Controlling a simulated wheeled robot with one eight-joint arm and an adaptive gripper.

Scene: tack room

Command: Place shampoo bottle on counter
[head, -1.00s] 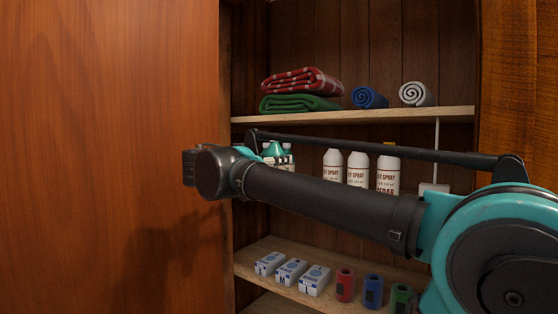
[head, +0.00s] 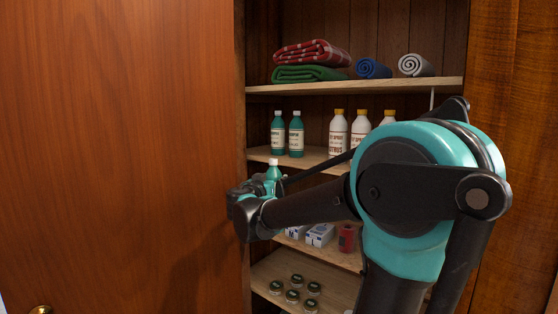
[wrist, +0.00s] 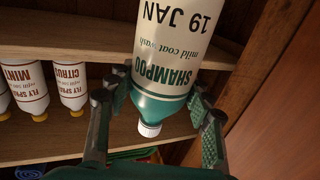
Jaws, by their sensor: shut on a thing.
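A shampoo bottle (wrist: 180,60) with a teal and cream body, a dark "SHAMPOO" label and a white cap fills the middle of the wrist view, where it appears upside down. My gripper (wrist: 158,88) is shut on it, with a finger on each side. In the head view, the held bottle's cap and teal top (head: 273,172) show above my gripper (head: 264,190), in front of the cupboard shelves; its lower part is hidden by my gripper. No counter shows in these frames.
Two similar teal bottles (head: 287,134) stand on the middle shelf (head: 262,153), beside yellow-capped fly spray bottles (head: 338,132). Boxes (head: 320,235) and jars (head: 292,296) sit lower; folded blankets (head: 310,73) sit above. A wooden door (head: 120,150) stands close on the left.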

